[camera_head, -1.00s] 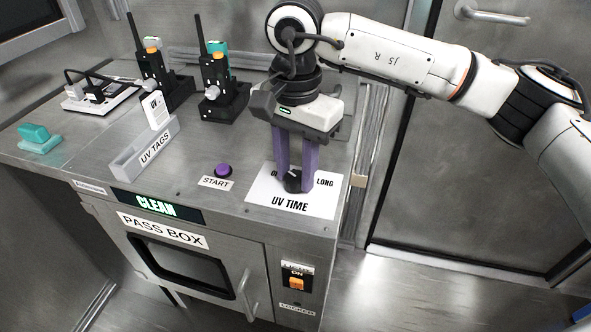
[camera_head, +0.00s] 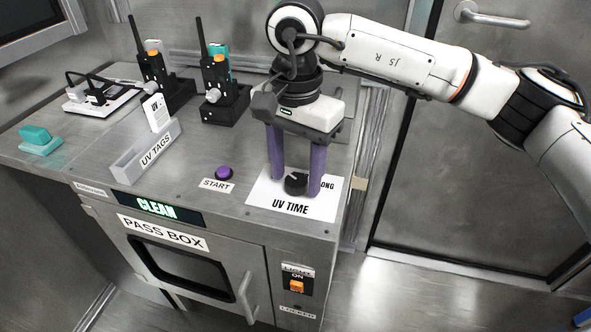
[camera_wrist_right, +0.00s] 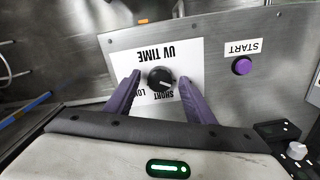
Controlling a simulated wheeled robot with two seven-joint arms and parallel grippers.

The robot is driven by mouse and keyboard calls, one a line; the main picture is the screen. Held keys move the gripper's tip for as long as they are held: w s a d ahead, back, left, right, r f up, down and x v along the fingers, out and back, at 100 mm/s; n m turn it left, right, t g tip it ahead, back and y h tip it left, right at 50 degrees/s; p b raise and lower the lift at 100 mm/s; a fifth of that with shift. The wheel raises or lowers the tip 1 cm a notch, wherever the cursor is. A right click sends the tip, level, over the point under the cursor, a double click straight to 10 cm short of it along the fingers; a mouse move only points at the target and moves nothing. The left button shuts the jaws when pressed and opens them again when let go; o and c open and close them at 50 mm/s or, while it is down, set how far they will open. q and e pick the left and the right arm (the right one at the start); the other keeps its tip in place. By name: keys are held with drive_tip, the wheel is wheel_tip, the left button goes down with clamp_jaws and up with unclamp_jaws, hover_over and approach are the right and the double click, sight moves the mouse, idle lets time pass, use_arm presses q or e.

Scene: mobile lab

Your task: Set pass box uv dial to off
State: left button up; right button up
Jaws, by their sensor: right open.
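The UV dial is a black round knob (camera_head: 296,184) on a white card marked UV TIME (camera_head: 264,199) on top of the pass box (camera_head: 232,205). In the right wrist view the knob (camera_wrist_right: 160,80) carries a white pointer line, and the words SHORT and LONG, partly covered, show beside it. My right gripper (camera_head: 296,188) points down with its two purple fingers spread on either side of the knob. The right wrist view shows the open fingers (camera_wrist_right: 160,88) with gaps to the knob. My left gripper is not in view.
A purple START button (camera_head: 224,173) is left of the card. A UV TAGS tray (camera_head: 130,168) and two black radios in chargers (camera_head: 225,105) stand farther left and back. An orange LIGHT switch (camera_head: 297,286) and a door handle (camera_head: 248,298) are on the front.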

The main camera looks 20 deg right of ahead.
sight(296, 180)
wheel_tip(296, 180, up, 10)
drive_tip(key=p, duration=0.1)
idle(0.6)
